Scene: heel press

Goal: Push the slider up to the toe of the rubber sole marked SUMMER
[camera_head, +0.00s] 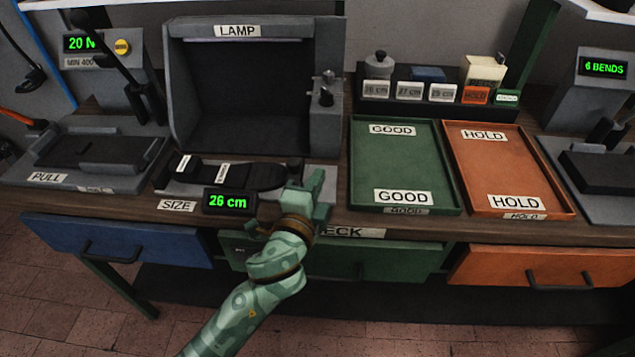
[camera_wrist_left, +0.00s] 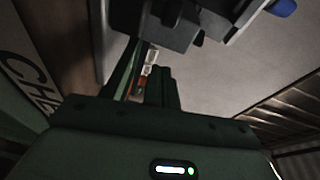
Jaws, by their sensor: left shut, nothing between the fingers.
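A black rubber sole (camera_head: 255,176) lies on the grey size gauge (camera_head: 160,184) in front of the lamp box. It carries two small white labels that are too small to read. The slider (camera_head: 295,167), a dark upright block, stands at the sole's right end; I cannot tell whether they touch. The size display (camera_head: 230,201) reads 26 cm. My left gripper (camera_head: 313,182) is shut and empty, just right of the slider and close to it. Its fingers (camera_wrist_left: 158,88) also show in the left wrist view. My right gripper is not in view.
The lamp box (camera_head: 250,120) stands behind the gauge. A green GOOD tray (camera_head: 405,165) and an orange HOLD tray (camera_head: 500,170) lie to the right, with a rack (camera_head: 435,108) of small blocks behind. The pull station (camera_head: 90,150) is at the left.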

